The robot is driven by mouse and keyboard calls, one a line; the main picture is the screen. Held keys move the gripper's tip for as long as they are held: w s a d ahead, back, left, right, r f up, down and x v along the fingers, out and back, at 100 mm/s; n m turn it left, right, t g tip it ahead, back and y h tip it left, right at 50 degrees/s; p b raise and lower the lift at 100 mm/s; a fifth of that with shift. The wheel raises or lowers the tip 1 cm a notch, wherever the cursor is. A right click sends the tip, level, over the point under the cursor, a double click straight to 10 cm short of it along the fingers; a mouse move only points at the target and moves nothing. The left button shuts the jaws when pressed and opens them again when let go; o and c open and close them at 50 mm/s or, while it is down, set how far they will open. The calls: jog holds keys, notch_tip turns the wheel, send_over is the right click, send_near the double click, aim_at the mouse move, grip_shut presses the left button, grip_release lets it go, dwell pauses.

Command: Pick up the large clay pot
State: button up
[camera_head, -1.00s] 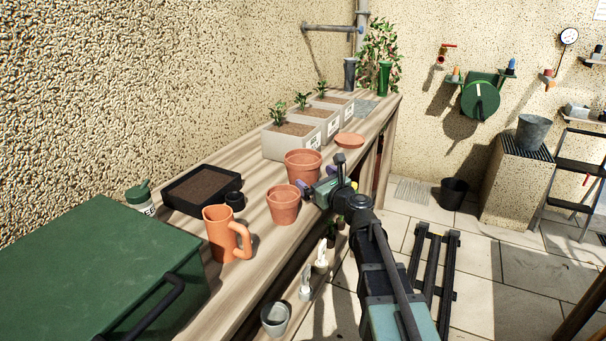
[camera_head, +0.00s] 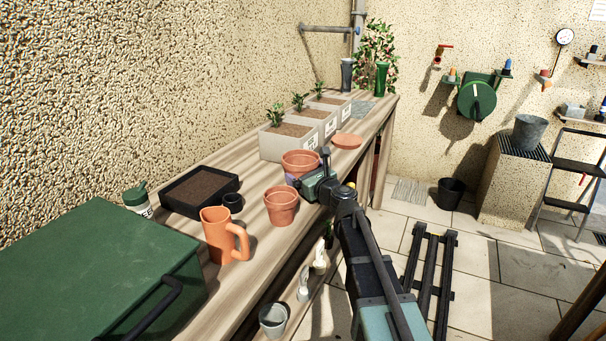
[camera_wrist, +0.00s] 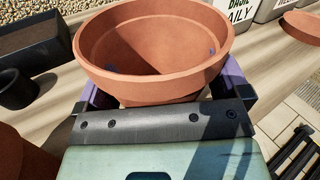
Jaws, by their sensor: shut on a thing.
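The large clay pot (camera_head: 301,163) stands upright on the wooden bench, in front of the planter boxes. In the wrist view the large clay pot (camera_wrist: 152,48) fills the upper middle, its open, empty inside facing me. My gripper (camera_head: 305,180) reaches it from the front right. In the wrist view the purple-padded fingers of my gripper (camera_wrist: 165,98) sit on either side of the pot below its rim, shut on it. The pot's base is hidden behind my gripper, so I cannot tell whether it touches the bench.
A smaller clay pot (camera_head: 281,205) stands just nearer on the bench (camera_head: 262,240). An orange mug (camera_head: 222,236), black tray (camera_head: 199,191) and green box (camera_head: 95,265) lie further left. Planter boxes (camera_head: 287,142) stand behind, and a clay saucer (camera_head: 347,141) lies to the right.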

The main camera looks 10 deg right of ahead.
notch_tip(320, 180, up, 20)
jog(key=p, duration=1.9)
jog(key=shift+p, duration=0.35)
